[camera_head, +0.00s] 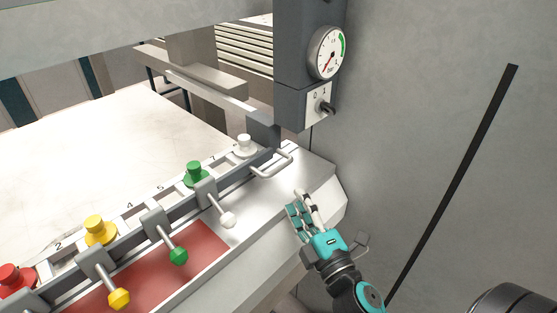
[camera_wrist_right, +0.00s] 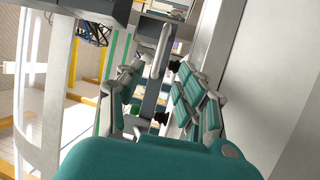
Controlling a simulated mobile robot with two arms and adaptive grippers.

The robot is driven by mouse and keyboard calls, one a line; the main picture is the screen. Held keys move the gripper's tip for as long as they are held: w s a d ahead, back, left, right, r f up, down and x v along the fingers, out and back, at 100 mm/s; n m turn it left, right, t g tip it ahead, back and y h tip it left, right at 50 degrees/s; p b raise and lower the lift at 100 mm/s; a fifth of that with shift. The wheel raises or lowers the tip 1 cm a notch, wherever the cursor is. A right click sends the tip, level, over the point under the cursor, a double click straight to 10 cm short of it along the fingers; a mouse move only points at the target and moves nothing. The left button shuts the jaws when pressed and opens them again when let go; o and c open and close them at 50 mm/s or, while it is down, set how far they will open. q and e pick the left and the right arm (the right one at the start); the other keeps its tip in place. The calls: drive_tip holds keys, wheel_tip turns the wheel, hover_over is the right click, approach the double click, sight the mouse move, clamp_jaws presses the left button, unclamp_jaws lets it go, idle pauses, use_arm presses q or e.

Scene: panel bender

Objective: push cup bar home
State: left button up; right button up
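The cup bar (camera_head: 130,228) is a long grey rail running from lower left to the upper middle of the head view. Red (camera_head: 14,279), yellow (camera_head: 98,230), green (camera_head: 195,174) and white (camera_head: 245,145) cups stand along it. A pale loop handle (camera_head: 272,166) is at its right end. My right gripper (camera_head: 301,202) is over the metal ledge, in front of and right of the handle, apart from it. In the right wrist view its fingers (camera_wrist_right: 162,88) are spread and empty, with a pale upright loop (camera_wrist_right: 160,50) beyond them. My left gripper is out of view.
Levers with white (camera_head: 228,220), green (camera_head: 179,256) and yellow (camera_head: 119,298) knobs stick out toward the red strip (camera_head: 205,252). A grey post with a gauge (camera_head: 327,53) and a rotary switch (camera_head: 322,105) stands behind. A grey wall (camera_head: 430,120) bounds the right.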

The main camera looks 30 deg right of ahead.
sight(279, 166)
drive_tip(key=w+p, duration=0.1)
drive_tip(key=w, duration=0.2)
drive_tip(key=w+r, duration=0.1)
drive_tip(key=w, duration=0.2)
drive_tip(key=w+p, duration=0.1)
drive_tip(key=w, duration=0.3)
drive_tip(key=shift+d+r+p, duration=0.3)
drive_tip(key=shift+p, duration=0.05)
drive_tip(key=shift+w, duration=0.4)
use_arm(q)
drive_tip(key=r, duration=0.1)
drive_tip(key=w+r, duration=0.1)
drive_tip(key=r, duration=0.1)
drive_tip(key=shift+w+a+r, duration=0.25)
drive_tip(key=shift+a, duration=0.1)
use_arm(e)
clamp_jaws()
